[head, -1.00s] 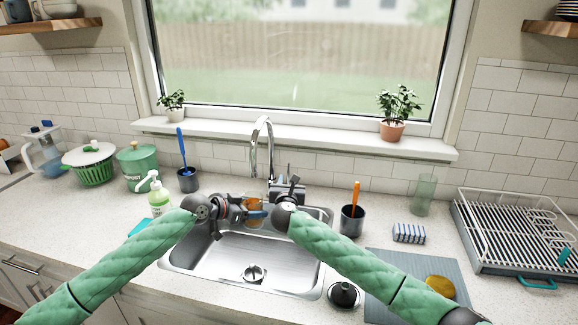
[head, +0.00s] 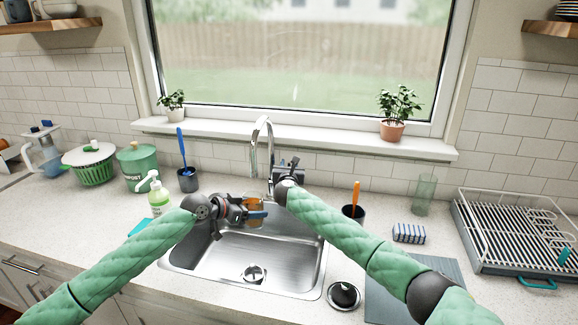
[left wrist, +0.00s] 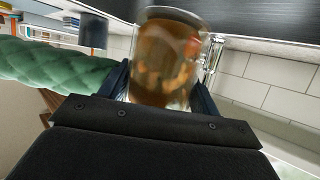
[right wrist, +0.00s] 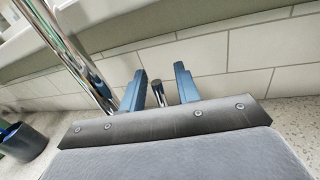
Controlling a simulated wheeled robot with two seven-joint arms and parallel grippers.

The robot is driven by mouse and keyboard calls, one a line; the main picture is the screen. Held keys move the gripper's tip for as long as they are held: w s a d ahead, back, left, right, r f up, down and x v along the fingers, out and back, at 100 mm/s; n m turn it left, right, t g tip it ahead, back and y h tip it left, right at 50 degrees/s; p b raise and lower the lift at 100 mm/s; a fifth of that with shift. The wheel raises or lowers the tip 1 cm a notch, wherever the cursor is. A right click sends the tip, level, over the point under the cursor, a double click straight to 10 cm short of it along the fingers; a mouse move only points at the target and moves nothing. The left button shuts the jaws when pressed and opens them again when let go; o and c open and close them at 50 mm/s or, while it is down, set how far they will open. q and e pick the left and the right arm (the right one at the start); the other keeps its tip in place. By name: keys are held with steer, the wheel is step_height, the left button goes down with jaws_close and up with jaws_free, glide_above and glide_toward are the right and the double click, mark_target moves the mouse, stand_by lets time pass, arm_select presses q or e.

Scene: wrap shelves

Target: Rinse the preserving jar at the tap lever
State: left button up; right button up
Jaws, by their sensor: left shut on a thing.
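The preserving jar (head: 256,218) has amber-brown contents or tint and hangs over the back of the sink basin, below and in front of the tap spout. My left gripper (head: 255,214) is shut on it. It fills the space between the fingers in the left wrist view (left wrist: 165,62), slightly blurred. The chrome tap (head: 264,150) rises behind the sink. My right gripper (right wrist: 160,85) is at the tap's right side, its fingers apart. A short metal rod (right wrist: 158,94), apparently the tap lever, shows between them; whether they touch it I cannot tell.
The steel sink (head: 290,262) is empty around its drain. A dark cup with an orange-handled brush (head: 353,213) and a striped sponge (head: 409,233) stand right. The soap bottle (head: 159,198) stands left. The dish rack (head: 480,262) is far right.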

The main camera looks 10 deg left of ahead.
jaws_close()
steer(key=shift+s, duration=0.1)
stand_by(0.3)
steer(key=shift+s+r+t, duration=0.1)
steer(key=shift+s+t, duration=0.35)
steer(key=shift+t, duration=0.25)
jaws_free()
